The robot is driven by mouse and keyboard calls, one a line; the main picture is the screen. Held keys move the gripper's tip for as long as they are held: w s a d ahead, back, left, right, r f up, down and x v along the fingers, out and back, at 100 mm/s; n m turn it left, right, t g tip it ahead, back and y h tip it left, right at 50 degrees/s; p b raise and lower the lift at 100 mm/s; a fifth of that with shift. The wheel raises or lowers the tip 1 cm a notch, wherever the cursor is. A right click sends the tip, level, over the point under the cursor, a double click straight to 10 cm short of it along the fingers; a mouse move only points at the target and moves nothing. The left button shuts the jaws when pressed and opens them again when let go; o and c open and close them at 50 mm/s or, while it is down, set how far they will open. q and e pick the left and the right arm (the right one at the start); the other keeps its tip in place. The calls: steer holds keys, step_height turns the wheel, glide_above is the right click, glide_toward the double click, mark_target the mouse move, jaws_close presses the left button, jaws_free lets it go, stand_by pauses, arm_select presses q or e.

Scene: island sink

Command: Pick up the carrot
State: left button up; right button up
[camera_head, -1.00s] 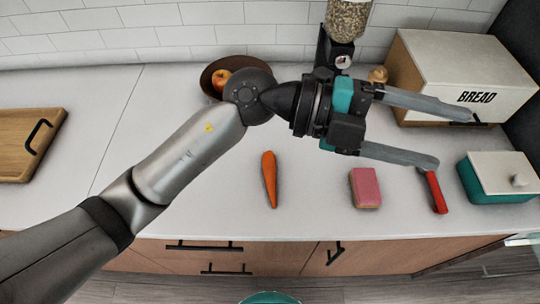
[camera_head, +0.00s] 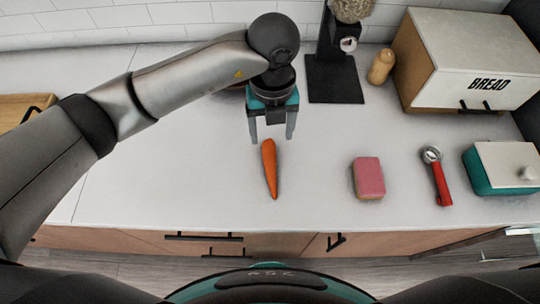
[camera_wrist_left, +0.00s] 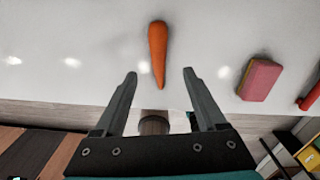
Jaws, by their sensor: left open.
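An orange carrot (camera_head: 270,170) lies on the white counter, its thick end toward the wall and its thin tip toward the front edge. My left gripper (camera_head: 271,138) is open and empty, pointing down over the counter at the carrot's thick end. In the left wrist view the carrot (camera_wrist_left: 158,52) lies beyond the two spread fingertips of the left gripper (camera_wrist_left: 160,73), roughly centred between them, with its tip near their level. The fingers appear apart from the carrot. My right gripper is not in view.
A pink sponge (camera_head: 368,178), a red-handled tool (camera_head: 438,176) and a teal box with a white lid (camera_head: 503,168) sit to the right. A bread box (camera_head: 468,60), a small wooden shaker (camera_head: 381,66) and a dispenser (camera_head: 334,80) stand behind. The counter around the carrot is clear.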

arm_select(q)
glide_above(270, 156)
steer(key=f, duration=0.5)
steer(key=shift+s+d+f, duration=0.2)
steer(key=shift+s+f, duration=0.05)
steer(key=f, duration=0.5)
steer(key=shift+w+a, duration=0.15)
steer(key=shift+w, duration=0.1)
jaws_close()
